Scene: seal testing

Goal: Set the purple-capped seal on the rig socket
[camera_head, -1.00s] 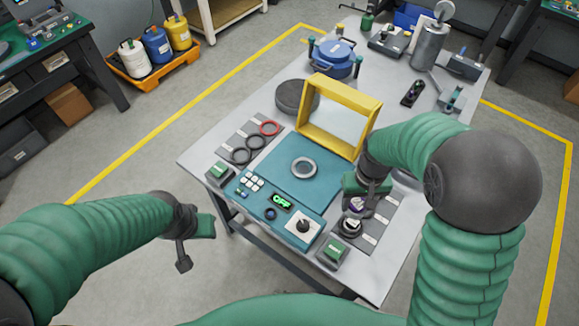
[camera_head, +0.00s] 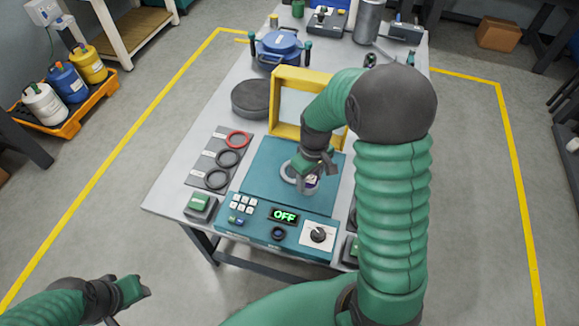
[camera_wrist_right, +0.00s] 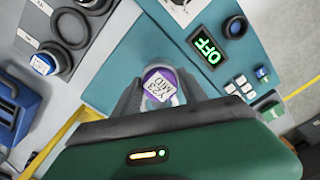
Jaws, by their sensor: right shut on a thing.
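My right gripper (camera_head: 312,178) is shut on the purple-capped seal (camera_head: 311,182), over the teal rig plate. In the right wrist view the seal's purple cap (camera_wrist_right: 159,84) carries a white label reading "Y23 MID" and sits between the fingers. The rig socket (camera_head: 287,173), a pale ring on the plate, shows just left of the seal in the head view, partly hidden by the gripper. I cannot tell whether the seal touches it. My left gripper (camera_head: 124,302) is open and empty at the lower left, off the table.
The rig's front panel has an OFF display (camera_head: 285,215), white buttons and a dial (camera_head: 319,235). A yellow frame (camera_head: 287,75) stands behind the plate. Red and black rings lie on a grey mat (camera_head: 199,176) at left. A blue-capped piece (camera_wrist_right: 42,65) shows in the wrist view.

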